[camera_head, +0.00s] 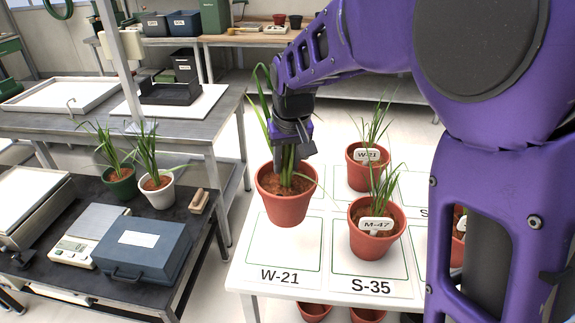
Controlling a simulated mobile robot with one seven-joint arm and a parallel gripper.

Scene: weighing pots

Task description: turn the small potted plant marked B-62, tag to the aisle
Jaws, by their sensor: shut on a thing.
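My gripper (290,150) points down and is shut on the green stems of a plant (287,178) in a terracotta pot (286,207). This pot is at the back of the square marked W-21 on the white table (236,282). I cannot tell if its base touches the table. No tag shows on its visible side, so I cannot read its mark. No B-62 mark is legible anywhere in view.
A potted plant tagged M-47 (376,238) stands on the S-35 square, close right. One tagged W-21 (366,171) stands behind it. My arm hides the table's right side. A dark bench (190,265) at left bears two plants, a scale (88,235) and a blue case (140,248).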

